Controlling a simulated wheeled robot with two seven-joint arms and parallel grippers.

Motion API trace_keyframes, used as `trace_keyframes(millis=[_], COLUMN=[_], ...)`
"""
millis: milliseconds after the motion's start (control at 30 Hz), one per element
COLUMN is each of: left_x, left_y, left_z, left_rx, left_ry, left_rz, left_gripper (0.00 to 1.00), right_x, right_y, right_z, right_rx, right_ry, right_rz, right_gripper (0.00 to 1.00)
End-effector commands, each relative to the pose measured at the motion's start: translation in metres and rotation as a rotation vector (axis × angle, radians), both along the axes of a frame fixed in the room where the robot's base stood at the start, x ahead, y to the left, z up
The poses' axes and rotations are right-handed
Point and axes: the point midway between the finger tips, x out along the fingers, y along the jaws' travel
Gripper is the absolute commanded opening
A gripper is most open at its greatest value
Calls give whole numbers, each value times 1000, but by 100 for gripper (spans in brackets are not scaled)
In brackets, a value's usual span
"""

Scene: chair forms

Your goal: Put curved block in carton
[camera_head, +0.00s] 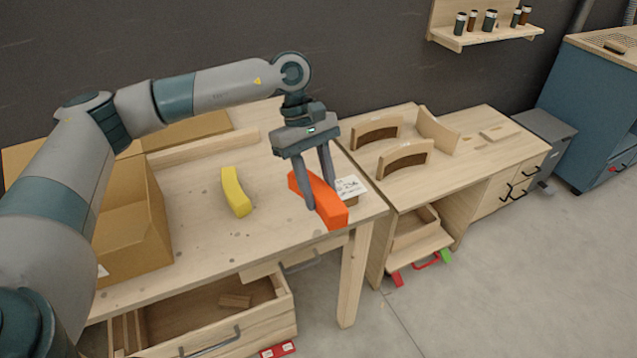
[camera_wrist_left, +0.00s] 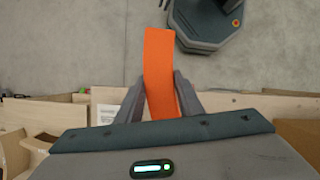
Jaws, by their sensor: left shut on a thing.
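An orange curved block (camera_head: 331,212) is at the right front corner of the wooden table in the head view. My left gripper (camera_head: 320,203) is shut on it, with one finger on each side. In the left wrist view the orange block (camera_wrist_left: 160,75) stands out between the fingers of the left gripper (camera_wrist_left: 158,92). I cannot tell whether the block touches the table. A yellow curved block (camera_head: 236,191) lies on the table left of the gripper. An open cardboard carton (camera_head: 132,232) stands at the table's left, partly hidden by my left arm. My right gripper is not in view.
A white label card (camera_head: 350,187) lies just behind the orange block. A second wooden bench (camera_head: 480,150) with curved wooden forms (camera_head: 405,160) stands to the right. An open drawer (camera_head: 215,318) juts out below the table's front edge. Table space between carton and yellow block is clear.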

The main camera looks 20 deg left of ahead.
Motion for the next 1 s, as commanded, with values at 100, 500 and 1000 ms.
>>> trace_keyframes(millis=[100, 500, 1000], left_x=[-11, -47, -51], left_y=[-8, -20, -21], left_z=[7, 26, 27], left_rx=[1, 0, -2], left_ry=[-2, -2, -3], left_rz=[-258, -972, -1051], left_gripper=[8, 8, 8], right_x=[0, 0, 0], right_y=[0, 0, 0], right_z=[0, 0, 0], right_rx=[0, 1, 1], right_ry=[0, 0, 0], right_rz=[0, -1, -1], right_gripper=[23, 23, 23])
